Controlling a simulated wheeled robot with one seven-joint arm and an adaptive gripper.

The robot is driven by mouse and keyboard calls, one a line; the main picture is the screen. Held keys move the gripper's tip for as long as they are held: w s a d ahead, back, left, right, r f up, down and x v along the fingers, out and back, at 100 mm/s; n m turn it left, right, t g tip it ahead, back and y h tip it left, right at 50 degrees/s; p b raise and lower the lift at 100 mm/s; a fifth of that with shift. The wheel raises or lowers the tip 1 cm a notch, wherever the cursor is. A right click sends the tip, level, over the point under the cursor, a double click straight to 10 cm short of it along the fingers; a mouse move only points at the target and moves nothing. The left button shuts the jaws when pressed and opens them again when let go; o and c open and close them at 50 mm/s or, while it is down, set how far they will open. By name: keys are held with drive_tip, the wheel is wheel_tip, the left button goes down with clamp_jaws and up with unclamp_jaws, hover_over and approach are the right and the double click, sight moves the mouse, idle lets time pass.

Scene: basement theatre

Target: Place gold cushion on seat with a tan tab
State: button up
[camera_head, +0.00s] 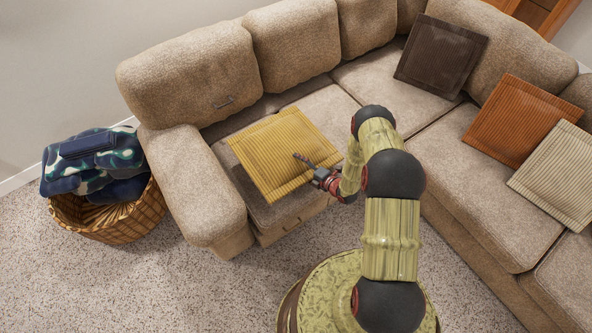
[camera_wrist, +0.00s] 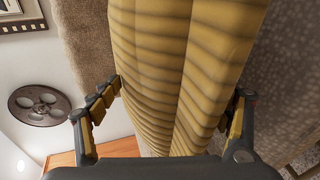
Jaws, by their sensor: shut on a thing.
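The gold cushion (camera_head: 283,153) is square and ribbed. It is at the left seat (camera_head: 327,113) of the tan sectional sofa, close to the left armrest, and covers much of that seat. My gripper (camera_head: 315,168) is at its right side, shut on the cushion. In the wrist view the cushion (camera_wrist: 180,75) runs between my two fingers (camera_wrist: 177,100), one on each side of it. Whether the cushion rests on the seat or is held just above it, I cannot tell.
A dark brown cushion (camera_head: 441,55), an orange cushion (camera_head: 520,119) and a beige cushion (camera_head: 560,172) lie along the sofa's right part. A wicker basket (camera_head: 112,218) with a patterned blanket (camera_head: 92,160) stands left of the armrest (camera_head: 192,185). Carpet in front is clear.

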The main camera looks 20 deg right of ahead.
drive_tip(key=w+f, duration=0.1)
drive_tip(key=w+f+b, duration=0.1)
drive_tip(key=w+f, duration=0.1)
drive_tip(key=shift+a+f, duration=0.25)
drive_tip(key=shift+a, duration=0.1)
wheel_tip(320, 180, down, 4)
drive_tip(key=shift+w+r+b, duration=0.15)
drive_tip(key=shift+r+b, duration=0.05)
drive_tip(key=shift+b, duration=0.6)
drive_tip(key=shift+a+r, duration=0.1)
drive_tip(key=o, duration=2)
drive_tip(key=shift+c, duration=0.2)
